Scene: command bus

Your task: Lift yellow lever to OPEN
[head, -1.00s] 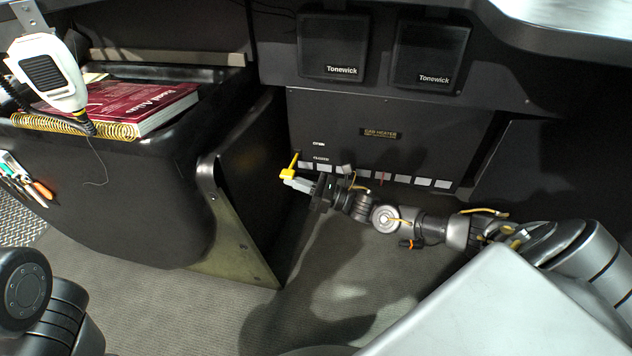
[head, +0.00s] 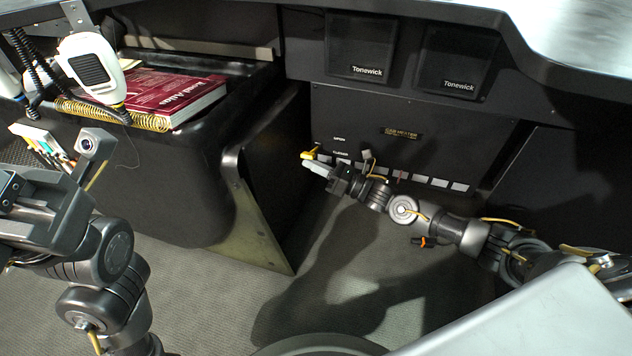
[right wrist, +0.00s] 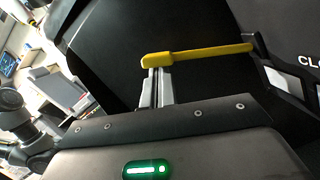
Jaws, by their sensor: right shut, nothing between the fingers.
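The yellow lever (head: 308,155) sticks out at the left end of the dark heater panel (head: 400,115), near the OPEN and CLOSED labels. In the right wrist view the lever (right wrist: 205,54) runs from a thick knob at the left to its mount at the right. My right gripper (head: 309,165) is shut and empty, with its fingertips just under the knob. In the right wrist view the fingertips (right wrist: 157,80) meet the knob's underside and seem to touch it.
A row of pale buttons (head: 440,183) lines the panel's lower edge, close by my right arm. A black bin (head: 185,185) with a red book (head: 165,95) and a white microphone (head: 90,68) stands left. A metal-edged bracket (head: 255,215) stands beside it. Grey floor lies below.

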